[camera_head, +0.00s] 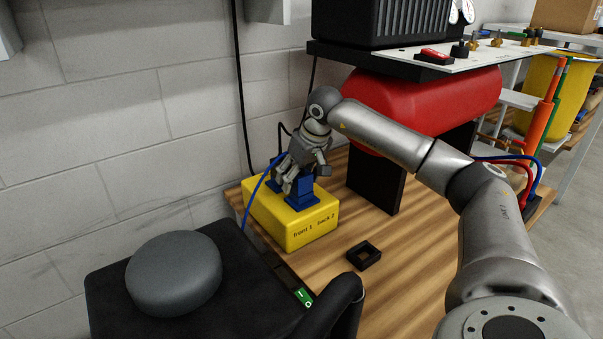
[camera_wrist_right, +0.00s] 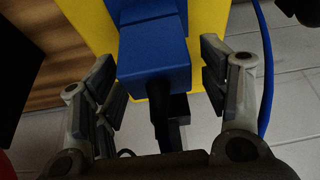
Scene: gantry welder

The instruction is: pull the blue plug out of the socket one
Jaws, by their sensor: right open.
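The yellow socket box (camera_head: 290,228) stands on the wooden bench near the wall, with the lettering "front 1 back 2" on its front. Blue socket parts (camera_head: 303,198) rise from its top. My right gripper (camera_head: 291,182) is over the box, its fingers pointing down around the blue parts and partly hiding them. In the right wrist view the blue plug (camera_wrist_right: 152,66) with a dark cable stem is between my two open fingers, with gaps on both sides. It sits against the yellow box (camera_wrist_right: 212,20). My left gripper is out of view.
A blue cable (camera_head: 252,196) runs down the box's left side. A red tank (camera_head: 430,105) is behind my right arm. A small black square frame (camera_head: 364,256) lies on the bench (camera_head: 400,240). A round grey cushion (camera_head: 174,273) is at lower left.

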